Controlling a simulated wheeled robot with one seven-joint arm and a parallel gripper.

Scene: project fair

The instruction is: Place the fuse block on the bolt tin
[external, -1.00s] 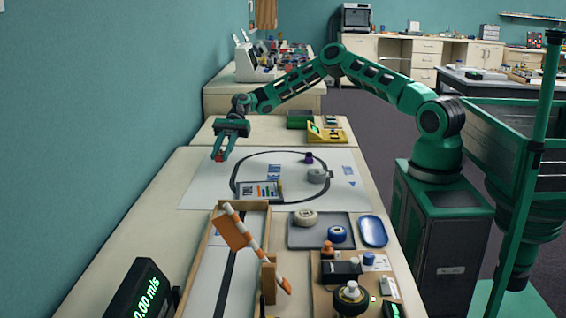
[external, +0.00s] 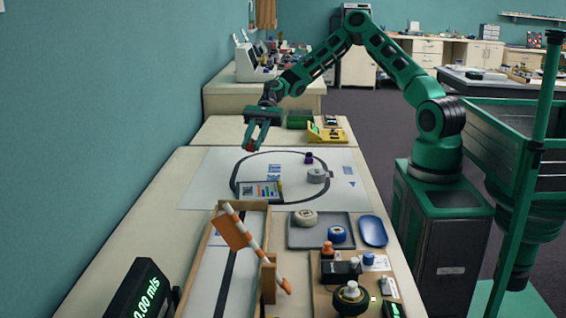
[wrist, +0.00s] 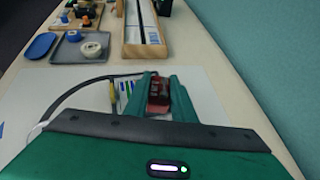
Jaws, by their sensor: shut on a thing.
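My gripper (external: 256,148) is shut on a small dark red block, which I take to be the fuse block (wrist: 157,96). It holds the block above the far left part of the white mat. In the external view the block is mostly hidden between the fingers. A low round grey tin (external: 317,177), which appears to be the bolt tin, sits on the right side of the mat, to the right of my gripper and nearer the camera. I cannot make out the tin in the wrist view.
A flat card with coloured bars (external: 259,191) lies on the mat, with a small purple item (external: 309,158) beyond the tin. A grey tray (external: 304,240) with tape rolls and a blue dish (external: 373,231) are nearer. A yellow device (external: 327,134) stands behind the mat.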

